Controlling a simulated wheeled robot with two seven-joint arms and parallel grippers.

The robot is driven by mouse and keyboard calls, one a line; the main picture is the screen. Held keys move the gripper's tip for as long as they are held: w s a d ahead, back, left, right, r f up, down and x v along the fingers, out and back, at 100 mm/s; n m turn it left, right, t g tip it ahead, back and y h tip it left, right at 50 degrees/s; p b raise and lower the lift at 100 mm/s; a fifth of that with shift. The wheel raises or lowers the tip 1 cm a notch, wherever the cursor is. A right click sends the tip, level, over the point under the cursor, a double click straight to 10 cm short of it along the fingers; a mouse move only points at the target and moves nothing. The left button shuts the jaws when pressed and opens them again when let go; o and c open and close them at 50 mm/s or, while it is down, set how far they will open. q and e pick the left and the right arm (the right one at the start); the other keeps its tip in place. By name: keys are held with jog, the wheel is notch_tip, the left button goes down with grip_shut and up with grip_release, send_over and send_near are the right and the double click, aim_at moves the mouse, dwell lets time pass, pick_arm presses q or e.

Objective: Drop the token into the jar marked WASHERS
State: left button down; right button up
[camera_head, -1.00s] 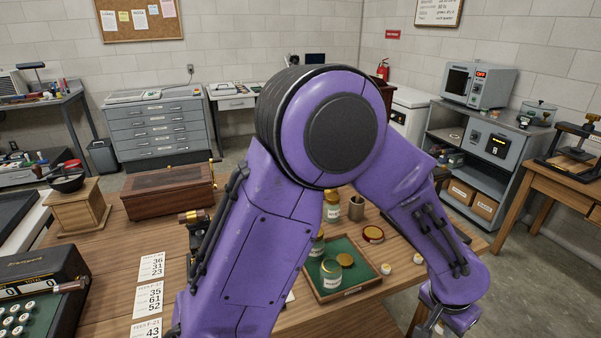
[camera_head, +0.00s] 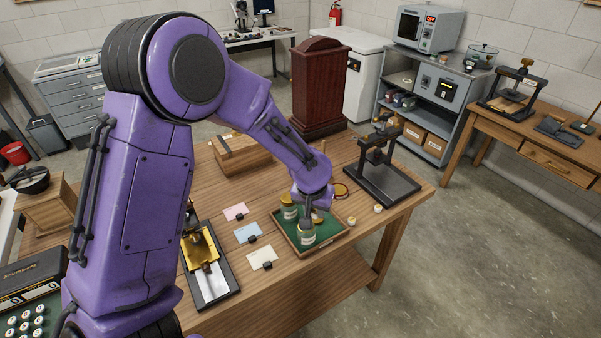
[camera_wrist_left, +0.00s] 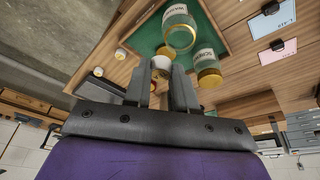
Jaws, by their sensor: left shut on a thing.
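My left gripper (camera_head: 306,217) reaches down over the green-lined tray (camera_head: 333,239). In the left wrist view its fingers (camera_wrist_left: 161,76) are closed about a small pale, gold-edged round thing, seemingly the token (camera_wrist_left: 161,63). A glass jar (camera_head: 304,236) stands at the tray's front, just below the gripper. In the left wrist view this jar (camera_wrist_left: 180,30) shows an open gold rim and a label that seems to read WASHERS, upside down. A second labelled jar (camera_head: 288,208) with gold at its top stands behind it. My right gripper is out of view.
Pink (camera_head: 236,211), blue (camera_head: 247,232) and white (camera_head: 262,257) cards lie left of the tray. Two small pale caps (camera_head: 378,208) (camera_head: 351,220) sit at its right. A black press (camera_head: 387,170) and wooden box (camera_head: 240,153) stand behind.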

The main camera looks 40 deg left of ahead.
pick_arm(q)
jog(key=a+r+p, duration=0.1)
jog(key=a+r, duration=0.1)
jog(key=a, duration=0.1)
jog(key=b, duration=0.2)
send_over(306, 233)
jog(key=w+a, duration=0.1)
jog(key=w, duration=0.1)
jog(key=shift+f, duration=3.35)
jog(key=shift+s+n, duration=0.25)
jog(key=shift+n, duration=0.15)
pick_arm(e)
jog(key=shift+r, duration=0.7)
pick_arm(q)
jog(key=shift+r+p, duration=0.1)
jog(key=shift+p, duration=0.45)
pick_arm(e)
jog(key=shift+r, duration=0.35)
pick_arm(q)
jog(key=shift+f+p, duration=0.25)
jog(key=shift+p, duration=0.05)
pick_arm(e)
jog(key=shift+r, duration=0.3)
pick_arm(q)
jog(key=c, duration=0.8)
grip_release()
jog(key=shift+c, duration=0.2)
